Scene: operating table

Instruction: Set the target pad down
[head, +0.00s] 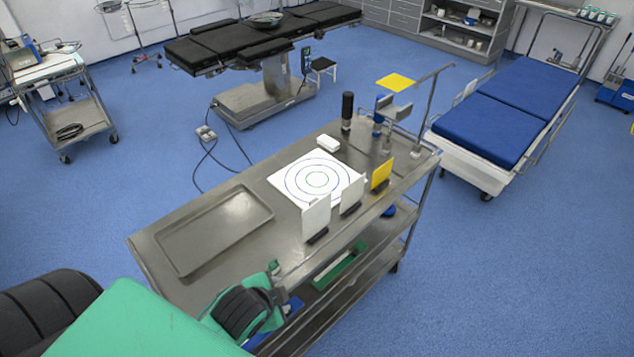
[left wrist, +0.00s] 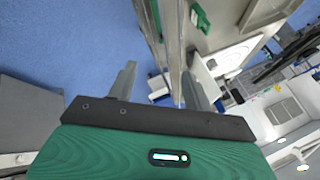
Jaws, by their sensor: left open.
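The target pad (head: 283,180), a white square with concentric rings, lies flat on the steel cart top (head: 180,215), behind the upright white cards. A pale square that looks like the pad shows in the left wrist view (left wrist: 232,57). My left gripper (head: 277,287) is low at the cart's front edge, well apart from the pad. In the left wrist view its two fingers (left wrist: 158,88) are spread with nothing held between them. My right gripper is not in view.
Two white cards (head: 316,216) and a yellow card (head: 381,173) stand in dark holders along the near edge. A white block (head: 328,142), a dark cylinder (head: 347,111) and a post stand (head: 433,82) are at the far end. An empty shallow tray (head: 213,232) lies left.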

